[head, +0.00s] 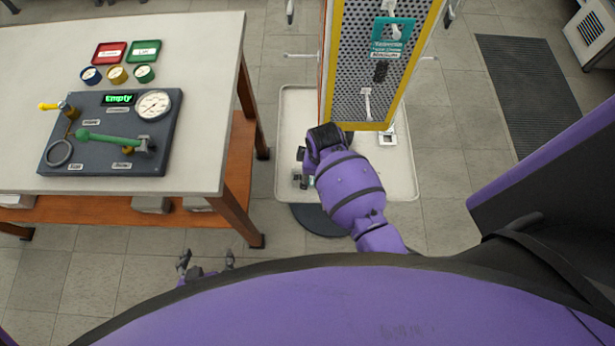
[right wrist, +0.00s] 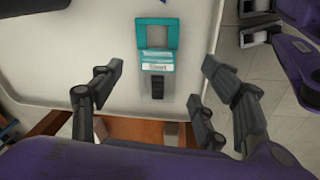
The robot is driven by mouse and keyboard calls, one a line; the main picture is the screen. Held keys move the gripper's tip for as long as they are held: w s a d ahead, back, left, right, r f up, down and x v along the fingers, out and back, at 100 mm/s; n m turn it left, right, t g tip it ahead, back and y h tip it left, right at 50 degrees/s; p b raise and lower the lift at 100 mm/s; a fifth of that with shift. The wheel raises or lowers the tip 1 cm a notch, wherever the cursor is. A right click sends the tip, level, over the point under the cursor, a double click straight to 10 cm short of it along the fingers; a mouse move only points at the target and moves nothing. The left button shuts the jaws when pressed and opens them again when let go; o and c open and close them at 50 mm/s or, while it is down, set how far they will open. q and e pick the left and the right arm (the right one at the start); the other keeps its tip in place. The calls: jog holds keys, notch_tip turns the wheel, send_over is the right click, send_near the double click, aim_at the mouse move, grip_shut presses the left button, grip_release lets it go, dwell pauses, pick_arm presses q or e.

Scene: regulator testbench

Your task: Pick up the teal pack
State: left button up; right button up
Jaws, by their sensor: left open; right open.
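A teal pack (right wrist: 154,62) with a cut-out header, a white label and a clear pouch holding a dark item shows in the right wrist view, over the white tray. My right gripper (right wrist: 162,66) is open, its fingers on either side of the pack's picture, apart from it. My left gripper (head: 206,259) is open and empty, low beside the bench.
The white tray (head: 407,185) lies below the yellow-edged pegboard (head: 358,60).

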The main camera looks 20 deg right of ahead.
aim_at(312, 178)
jog(key=shift+w+a+r+n+g, duration=0.6)
jog(key=shift+w+a+r+n, duration=0.4)
jog(key=shift+w+r, duration=0.2)
jog(key=shift+w+a+r, duration=0.1)
jog(key=shift+f+n, duration=0.3)
jog(key=shift+f, duration=0.05)
jog(key=f, duration=0.4)
jog(key=f+b, duration=0.1)
jog(key=f, duration=0.1)
jog(key=shift+s+f, duration=0.35)
jog(key=shift+f, duration=0.05)
pick_arm(q)
jog(key=shift+s+a+f, duration=0.3)
jog(key=shift+s+f, duration=0.3)
jog(key=shift+f, duration=0.05)
pick_arm(e)
jog(key=shift+w, duration=0.1)
pick_arm(q)
jog(key=shift+w, duration=0.1)
jog(key=shift+w+d+r, duration=0.15)
jog(key=shift+w+d, duration=0.1)
pick_arm(e)
jog(key=shift+f, duration=0.2)
